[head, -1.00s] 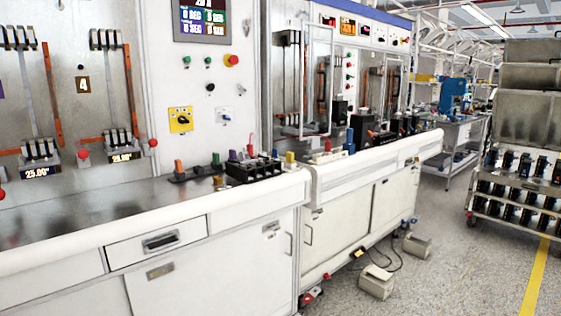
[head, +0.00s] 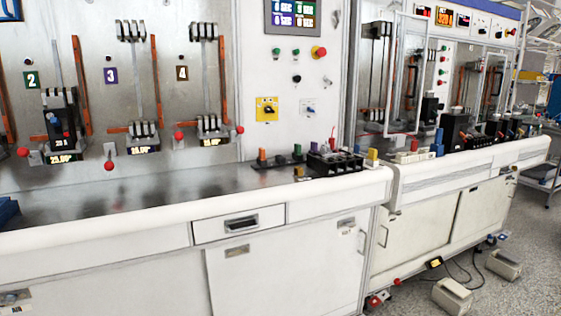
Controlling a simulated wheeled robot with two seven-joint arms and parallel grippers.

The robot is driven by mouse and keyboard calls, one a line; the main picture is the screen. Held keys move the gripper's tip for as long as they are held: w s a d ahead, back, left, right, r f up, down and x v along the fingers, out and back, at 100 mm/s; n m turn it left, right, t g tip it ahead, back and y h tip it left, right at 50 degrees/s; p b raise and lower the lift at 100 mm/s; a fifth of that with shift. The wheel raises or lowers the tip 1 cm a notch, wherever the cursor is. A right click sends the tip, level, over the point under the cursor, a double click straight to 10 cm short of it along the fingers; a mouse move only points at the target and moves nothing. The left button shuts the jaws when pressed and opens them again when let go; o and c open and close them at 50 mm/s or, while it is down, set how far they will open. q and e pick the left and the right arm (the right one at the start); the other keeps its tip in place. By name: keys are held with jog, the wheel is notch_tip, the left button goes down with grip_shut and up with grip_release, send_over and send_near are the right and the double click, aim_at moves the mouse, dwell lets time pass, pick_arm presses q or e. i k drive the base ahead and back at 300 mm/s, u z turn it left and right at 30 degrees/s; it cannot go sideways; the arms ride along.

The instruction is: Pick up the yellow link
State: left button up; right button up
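A yellow link (head: 372,154) stands upright at the right end of the bench top, just right of a black terminal block (head: 335,161). Its lower part is close to the block, and I cannot tell whether they touch. More coloured pieces stand to the left of the block: an orange one (head: 262,155), a green one (head: 297,151) and a purple one (head: 313,147). A small brass-yellow piece (head: 299,172) lies low in front of the block; its shape is too small to tell. Neither of my grippers is in view.
The metal bench top (head: 150,191) is largely bare, with a blue object (head: 8,210) at its left edge. A white cabinet with a drawer (head: 240,223) fronts it. Breaker stations with red knobs line the back panel. Boxes (head: 452,296) and cables lie on the floor at right.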

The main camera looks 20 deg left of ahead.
aim_at(373, 153)
jog(key=z, duration=1.05)
jog(key=k, duration=1.3)
jog(key=z, duration=0.7)
jog(key=i, duration=1.95)
jog(key=u, duration=1.05)
jog(key=i, duration=1.85)
jog(key=u, duration=1.25)
